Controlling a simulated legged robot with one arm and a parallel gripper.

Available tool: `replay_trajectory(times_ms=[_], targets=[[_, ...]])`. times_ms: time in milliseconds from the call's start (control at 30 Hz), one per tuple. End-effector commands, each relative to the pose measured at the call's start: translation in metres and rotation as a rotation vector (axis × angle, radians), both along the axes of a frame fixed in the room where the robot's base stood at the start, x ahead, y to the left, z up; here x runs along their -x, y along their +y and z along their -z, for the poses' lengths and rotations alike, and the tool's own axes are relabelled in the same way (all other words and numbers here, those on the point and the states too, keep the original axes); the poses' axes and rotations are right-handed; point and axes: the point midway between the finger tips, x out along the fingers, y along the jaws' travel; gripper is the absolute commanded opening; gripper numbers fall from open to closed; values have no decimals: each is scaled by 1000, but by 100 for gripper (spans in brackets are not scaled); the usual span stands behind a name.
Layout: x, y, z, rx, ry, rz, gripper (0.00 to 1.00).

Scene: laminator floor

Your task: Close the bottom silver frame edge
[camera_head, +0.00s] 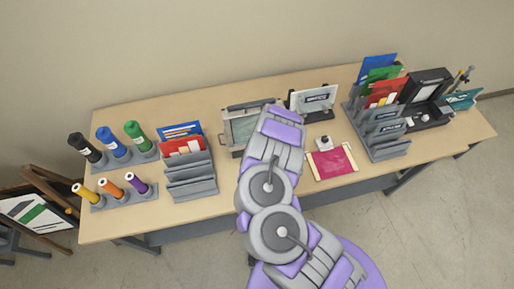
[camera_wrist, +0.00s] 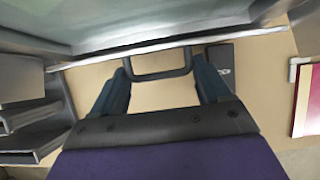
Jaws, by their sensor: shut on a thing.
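The silver frame (camera_head: 243,127) stands on the table beside my arm in the head view, with a pale grey-green panel in it. In the wrist view its silver bottom edge (camera_wrist: 100,57) runs across the upper part of the picture, with the panel above it. A dark U-shaped handle (camera_wrist: 160,77) hangs from this edge. My gripper (camera_wrist: 161,70) has its two dark fingers at the sides of the handle and is shut on it. My arm hides the gripper and part of the frame in the head view.
A grey tiered rack (camera_head: 190,172) stands left of the frame, with colored rolls farther left. A white sign (camera_head: 313,99) stands right of it. A magenta sheet (camera_head: 333,163) lies at the table's front. A grey file rack (camera_head: 384,135) is farther right.

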Motion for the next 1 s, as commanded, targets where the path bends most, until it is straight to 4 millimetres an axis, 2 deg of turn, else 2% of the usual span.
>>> replay_trajectory(times_ms=[400,933,967,1000], targets=[[-8,6,-3,40,127,-2,46],[-8,2,-7,51,144,2,46],[-8,2,-7,51,144,2,78],[-8,2,-7,51,144,2,82]])
